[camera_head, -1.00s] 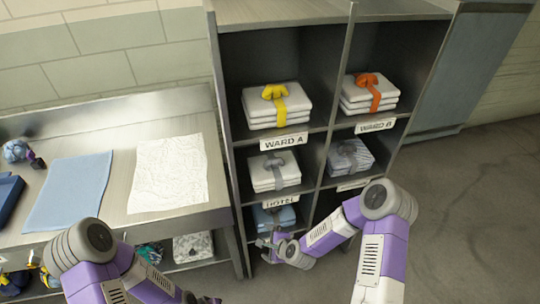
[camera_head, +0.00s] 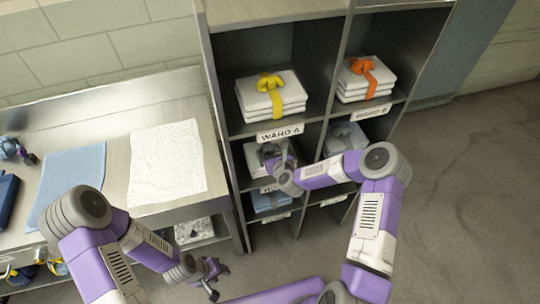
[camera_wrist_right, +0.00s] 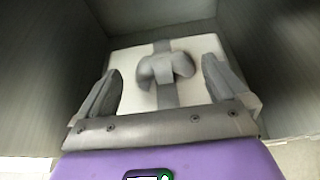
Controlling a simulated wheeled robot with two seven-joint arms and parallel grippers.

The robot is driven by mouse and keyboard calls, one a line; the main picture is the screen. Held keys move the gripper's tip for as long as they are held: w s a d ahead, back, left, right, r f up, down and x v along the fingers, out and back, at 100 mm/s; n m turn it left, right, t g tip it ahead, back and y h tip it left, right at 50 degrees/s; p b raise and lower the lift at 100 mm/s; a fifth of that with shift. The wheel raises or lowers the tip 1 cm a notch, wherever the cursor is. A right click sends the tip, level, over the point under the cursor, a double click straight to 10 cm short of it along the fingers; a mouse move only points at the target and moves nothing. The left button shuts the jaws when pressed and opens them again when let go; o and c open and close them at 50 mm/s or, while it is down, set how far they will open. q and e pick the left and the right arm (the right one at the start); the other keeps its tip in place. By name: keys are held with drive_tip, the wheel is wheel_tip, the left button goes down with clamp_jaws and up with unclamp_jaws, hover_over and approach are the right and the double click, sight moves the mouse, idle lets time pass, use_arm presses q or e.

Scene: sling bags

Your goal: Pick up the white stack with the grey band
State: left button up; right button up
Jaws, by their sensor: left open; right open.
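The white folded stack with the grey band (camera_head: 255,166) lies in the middle-left shelf compartment, under the Ward A compartment. My right gripper (camera_head: 276,153) is at this compartment and hides part of the stack. In the right wrist view the stack (camera_wrist_right: 205,44) lies flat with its grey band and bow facing up. There the open fingers of the right gripper (camera_wrist_right: 160,82) show to the left and right of the bow; I cannot tell whether they touch the stack. My left gripper (camera_head: 212,277) is open and empty, low in front of the bench.
White stacks with a yellow band (camera_head: 272,96) and an orange band (camera_head: 365,80) sit above. A grey-banded bluish stack (camera_head: 344,137) is to the right, a blue stack (camera_head: 270,200) below. Shelf walls close in around the right gripper. A bench (camera_head: 115,185) stands left.

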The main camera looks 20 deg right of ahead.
sight(271, 147)
drive_tip(key=shift+x, duration=2.35)
drive_tip(key=shift+d+r, duration=0.1)
drive_tip(key=shift+c, duration=0.2)
clamp_jaws()
drive_tip(key=shift+r, duration=0.1)
